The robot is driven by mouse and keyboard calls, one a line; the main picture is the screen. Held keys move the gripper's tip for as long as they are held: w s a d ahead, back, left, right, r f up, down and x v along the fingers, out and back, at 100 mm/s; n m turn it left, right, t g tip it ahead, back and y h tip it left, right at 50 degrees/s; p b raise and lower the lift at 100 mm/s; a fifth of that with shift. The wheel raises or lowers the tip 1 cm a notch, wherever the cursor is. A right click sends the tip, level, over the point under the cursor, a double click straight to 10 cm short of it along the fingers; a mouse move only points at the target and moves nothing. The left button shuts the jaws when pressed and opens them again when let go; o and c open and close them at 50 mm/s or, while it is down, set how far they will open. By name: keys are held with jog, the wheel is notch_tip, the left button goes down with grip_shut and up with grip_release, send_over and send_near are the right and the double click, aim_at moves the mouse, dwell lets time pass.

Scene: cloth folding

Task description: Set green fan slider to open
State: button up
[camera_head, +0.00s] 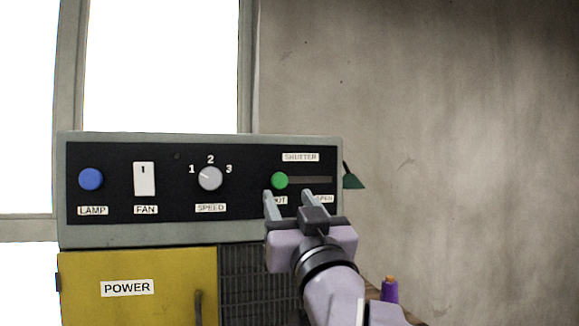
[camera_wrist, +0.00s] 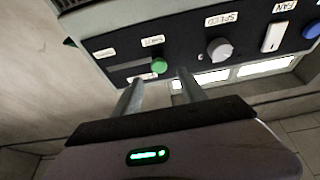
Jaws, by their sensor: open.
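A round green slider knob (camera_head: 280,180) sits at the left end of a horizontal slot (camera_head: 318,180) under a SHUTTER label, on a dark control panel. Small labels lie below the slot; the left one is partly hidden by a finger and the right one is hard to read. My gripper (camera_head: 288,194) is open and empty, its fingertips just below the knob in the head view. In the wrist view the knob (camera_wrist: 159,65) shows just beyond the gap between the two fingertips (camera_wrist: 160,77). I cannot tell whether a finger touches the panel.
Left of the slider are a SPEED dial (camera_head: 210,178), a white FAN switch (camera_head: 144,178) and a blue LAMP button (camera_head: 91,179). Below is a yellow POWER door (camera_head: 138,288) beside a dark grille (camera_head: 245,280). A purple bottle (camera_head: 389,290) stands at the lower right.

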aim_at(281, 181)
jog(key=p+x, duration=0.2)
jog(key=x, duration=0.4)
jog(key=shift+w+a+r, duration=0.1)
jog(key=shift+r, duration=0.15)
jog(key=shift+w, duration=0.45)
jog(key=shift+s, duration=0.15)
grip_shut()
jog(key=shift+f, duration=0.1)
dwell(0.4)
